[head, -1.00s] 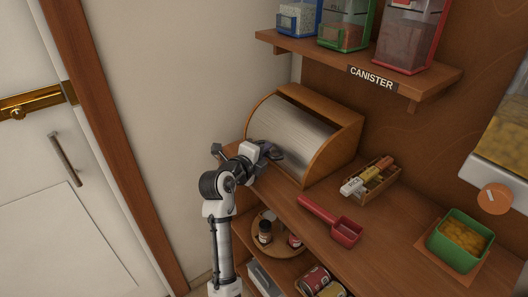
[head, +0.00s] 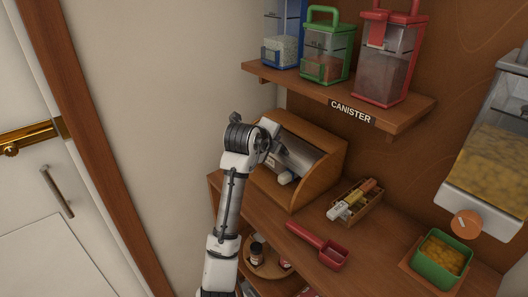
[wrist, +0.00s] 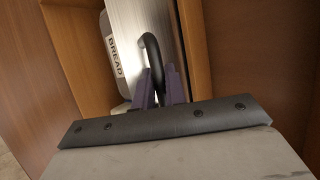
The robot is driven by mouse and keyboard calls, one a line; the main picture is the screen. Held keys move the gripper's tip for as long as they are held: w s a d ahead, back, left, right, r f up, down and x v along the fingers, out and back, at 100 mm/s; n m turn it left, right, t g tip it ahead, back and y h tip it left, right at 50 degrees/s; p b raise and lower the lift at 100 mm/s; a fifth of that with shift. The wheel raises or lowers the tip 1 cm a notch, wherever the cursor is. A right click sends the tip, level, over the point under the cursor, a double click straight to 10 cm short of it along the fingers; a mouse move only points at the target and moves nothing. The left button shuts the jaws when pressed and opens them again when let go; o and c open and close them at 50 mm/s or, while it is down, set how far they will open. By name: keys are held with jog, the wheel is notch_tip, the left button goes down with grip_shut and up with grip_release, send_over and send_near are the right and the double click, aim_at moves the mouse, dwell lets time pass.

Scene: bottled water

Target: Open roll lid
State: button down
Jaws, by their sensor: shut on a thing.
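The wooden bread box (head: 325,165) stands on the counter against the wall. Its metal roll lid (head: 299,156) is rolled up at least partway, and the lower front is open. The lid also shows in the wrist view (wrist: 130,22), beside the wooden side wall. My gripper (wrist: 160,78) is shut on the black lid handle (wrist: 152,48), its purple fingers on either side. In the head view my wrist hides the fingers and part of the lid. A pale container labelled BREAD (wrist: 108,60) sits inside the box.
A green bin (head: 443,262) stands farther right. A shelf (head: 345,98) with several canisters hangs above the box.

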aim_at(289, 133)
jog(key=shift+w+d+r, duration=0.25)
jog(key=shift+w+d, duration=0.2)
jog(key=shift+d, duration=0.15)
jog(key=shift+w+d+r, duration=0.25)
jog(key=shift+w+d, duration=0.15)
jog(key=shift+d, duration=0.2)
jog(key=shift+w+d+r, duration=0.25)
jog(key=shift+w+d, duration=0.2)
jog(key=shift+d, duration=0.15)
jog(key=c, duration=1.5)
grip_release()
jog(key=shift+o, duration=0.2)
jog(key=shift+f, duration=0.1)
jog(key=shift+s, duration=0.15)
jog(key=shift+s+a+r+b, duration=0.25)
jog(key=shift+s+a+b, duration=0.15)
jog(key=shift+s, duration=0.05)
jog(key=b+v, duration=0.2)
jog(key=v, duration=1.1)
jog(key=shift+w+r, duration=0.25)
